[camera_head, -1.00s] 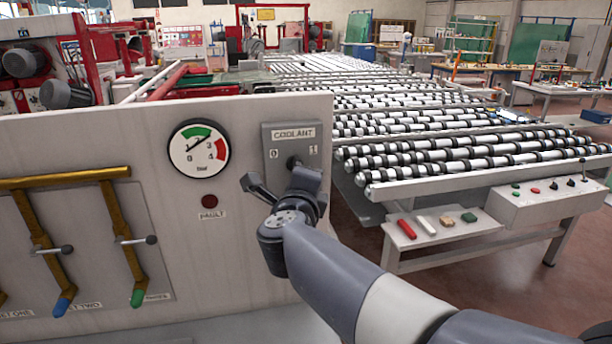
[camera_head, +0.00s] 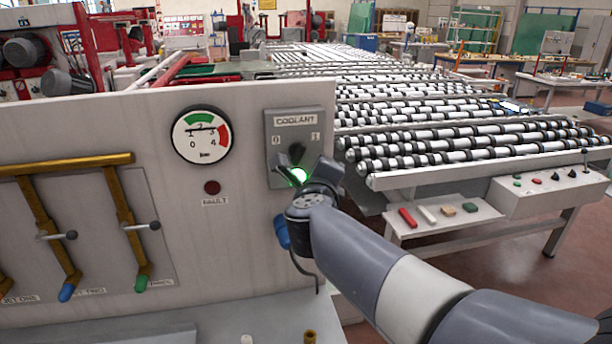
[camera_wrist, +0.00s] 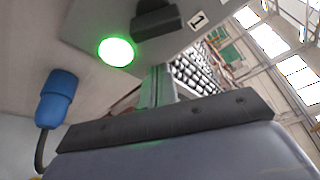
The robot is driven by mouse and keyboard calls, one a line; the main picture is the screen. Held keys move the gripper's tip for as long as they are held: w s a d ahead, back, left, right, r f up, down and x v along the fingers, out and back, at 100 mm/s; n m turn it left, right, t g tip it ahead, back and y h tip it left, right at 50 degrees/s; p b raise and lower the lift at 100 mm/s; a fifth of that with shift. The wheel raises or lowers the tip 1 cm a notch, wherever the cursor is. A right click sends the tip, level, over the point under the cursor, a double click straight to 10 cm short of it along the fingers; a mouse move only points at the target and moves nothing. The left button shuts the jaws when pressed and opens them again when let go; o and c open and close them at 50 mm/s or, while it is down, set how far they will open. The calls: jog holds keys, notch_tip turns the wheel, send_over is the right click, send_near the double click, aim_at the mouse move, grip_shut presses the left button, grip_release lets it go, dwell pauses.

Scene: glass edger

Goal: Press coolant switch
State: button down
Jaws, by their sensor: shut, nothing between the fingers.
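The coolant switch is a dark rotary knob (camera_head: 296,152) on a grey plate (camera_head: 294,119) labelled COOLANT, with marks 0 and 1. Below it a round lamp (camera_head: 299,175) glows green. In the wrist view the lamp (camera_wrist: 116,51) is bright, and the knob (camera_wrist: 156,19) stands beside the mark 1 at the top edge. My gripper (camera_head: 306,178) is at the plate's lower part, close to the lamp and just below the knob. It is shut and empty. It partly covers the plate's lower right, and I cannot tell whether it touches the knob.
A pressure gauge (camera_head: 201,135) and a dark red FAULT lamp (camera_head: 211,187) are left of the plate. Valve levers (camera_head: 142,226) stand further left. A blue plug (camera_head: 282,231) with a cable hangs below my gripper. The roller conveyor (camera_head: 465,150) lies to the right.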

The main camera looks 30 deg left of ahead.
jog(key=v, duration=1)
jog(key=shift+d+b, duration=0.2)
jog(key=shift+b, duration=0.15)
jog(key=shift+w+f, duration=0.15)
jog(key=shift+w, duration=0.05)
jog(key=w+a+r+n+t+y+b, duration=0.2)
jog(key=w+r+n+t, duration=0.3)
jog(key=n, duration=0.9)
jog(key=shift+g, duration=0.8)
jog(key=s+d+f, duration=0.1)
jog(key=s+d+b, duration=0.1)
jog(key=s, duration=0.1)
jog(key=s+d+f, duration=0.1)
jog(key=shift+s+f, duration=0.15)
jog(key=shift+f, duration=0.15)
